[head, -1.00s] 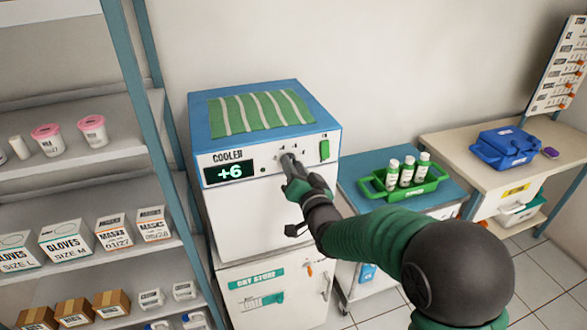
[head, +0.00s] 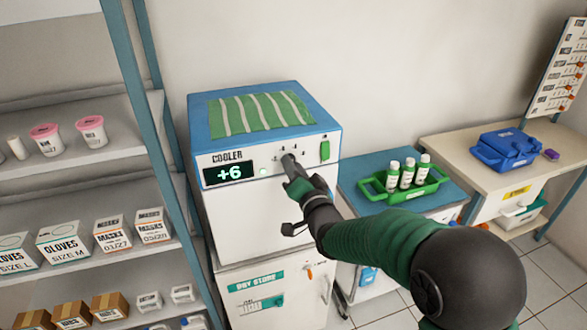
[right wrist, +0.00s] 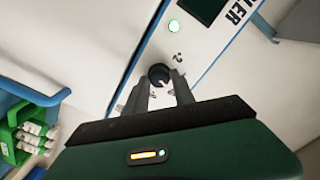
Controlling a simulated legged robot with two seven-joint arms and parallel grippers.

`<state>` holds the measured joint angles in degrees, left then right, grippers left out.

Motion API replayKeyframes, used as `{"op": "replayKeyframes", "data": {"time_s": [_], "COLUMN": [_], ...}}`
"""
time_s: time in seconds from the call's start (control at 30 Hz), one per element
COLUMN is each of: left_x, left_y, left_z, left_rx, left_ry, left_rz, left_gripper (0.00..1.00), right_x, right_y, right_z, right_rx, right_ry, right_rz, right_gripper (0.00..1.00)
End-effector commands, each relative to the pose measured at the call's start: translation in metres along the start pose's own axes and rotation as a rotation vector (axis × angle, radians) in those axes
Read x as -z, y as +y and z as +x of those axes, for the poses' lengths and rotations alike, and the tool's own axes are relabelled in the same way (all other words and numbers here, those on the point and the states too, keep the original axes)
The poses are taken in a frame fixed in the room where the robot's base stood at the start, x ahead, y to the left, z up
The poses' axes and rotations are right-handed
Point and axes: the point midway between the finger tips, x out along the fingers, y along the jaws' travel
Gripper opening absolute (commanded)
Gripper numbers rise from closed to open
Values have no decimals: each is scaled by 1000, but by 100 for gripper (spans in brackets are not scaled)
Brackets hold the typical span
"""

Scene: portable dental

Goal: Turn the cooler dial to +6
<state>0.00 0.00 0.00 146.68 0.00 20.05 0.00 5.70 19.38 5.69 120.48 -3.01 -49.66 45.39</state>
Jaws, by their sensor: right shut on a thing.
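The cooler (head: 235,218) is a white box with a blue top, and its display (head: 229,173) reads +6. My right gripper (head: 289,163) is at the cooler's front panel, shut on the dial. In the right wrist view the dark, round dial (right wrist: 158,74) sits between the two fingers (right wrist: 160,88). The gripper hides most of the dial in the head view. My left gripper is not in view.
A green switch (head: 325,150) is right of the dial. A striped green cloth (head: 262,112) lies on the cooler. A green tray (head: 428,181) with bottles stands on a cart to the right. Shelving with a blue post (head: 150,130) stands close on the left.

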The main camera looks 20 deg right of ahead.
Motion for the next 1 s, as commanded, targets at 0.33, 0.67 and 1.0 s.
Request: {"op": "replayKeyframes", "data": {"time_s": [0.33, 0.67, 1.0], "left_x": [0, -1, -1], "left_y": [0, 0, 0], "left_z": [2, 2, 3], "left_rx": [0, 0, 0], "left_ry": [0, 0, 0], "left_rz": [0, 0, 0], "left_gripper": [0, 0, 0], "right_x": [6, 6, 6], "right_y": [-3, -3, -3], "right_z": [1, 1, 1], "right_rx": [7, 8, 8], "right_ry": [14, 14, 14], "right_rz": [30, 48, 62], "right_gripper": [0, 0, 0]}}
